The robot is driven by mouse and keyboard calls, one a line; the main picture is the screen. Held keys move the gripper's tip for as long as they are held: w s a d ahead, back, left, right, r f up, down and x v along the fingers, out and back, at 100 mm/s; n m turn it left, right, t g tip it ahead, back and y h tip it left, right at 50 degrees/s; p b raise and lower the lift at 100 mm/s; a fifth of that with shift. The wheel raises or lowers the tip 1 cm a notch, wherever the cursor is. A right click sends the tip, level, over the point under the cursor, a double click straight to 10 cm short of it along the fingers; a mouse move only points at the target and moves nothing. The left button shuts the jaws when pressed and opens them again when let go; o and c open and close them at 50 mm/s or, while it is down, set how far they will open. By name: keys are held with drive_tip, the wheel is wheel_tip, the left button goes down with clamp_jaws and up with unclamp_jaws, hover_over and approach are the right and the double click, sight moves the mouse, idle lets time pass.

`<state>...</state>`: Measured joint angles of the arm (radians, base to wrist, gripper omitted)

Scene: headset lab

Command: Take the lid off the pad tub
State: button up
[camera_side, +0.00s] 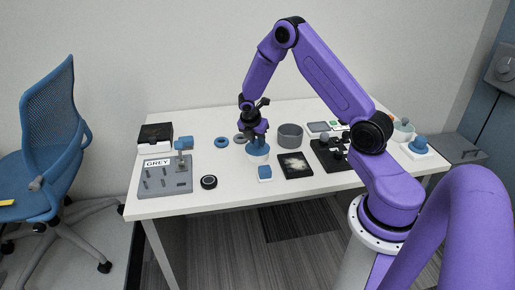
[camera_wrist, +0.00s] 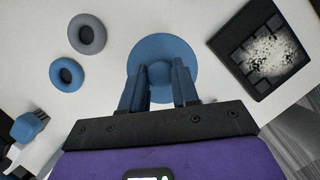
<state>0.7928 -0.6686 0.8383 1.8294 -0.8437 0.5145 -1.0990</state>
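The pad tub (camera_side: 258,159) is a small pale round tub near the middle of the table in the side view. Its blue lid (camera_side: 258,150) sits on top, looking level. In the wrist view the lid (camera_wrist: 181,52) is a blue disc with a round knob (camera_wrist: 160,72) at its centre. My gripper (camera_side: 256,139) points down over the lid. In the wrist view its two fingers (camera_wrist: 160,80) stand one on each side of the knob. I cannot tell whether they press on it. The tub body is hidden under the lid in the wrist view.
Ear pads (camera_side: 221,142) lie left, a grey bowl (camera_side: 290,135) behind right.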

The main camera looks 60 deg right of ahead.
clamp_jaws()
drive_tip(key=shift+r, duration=0.15)
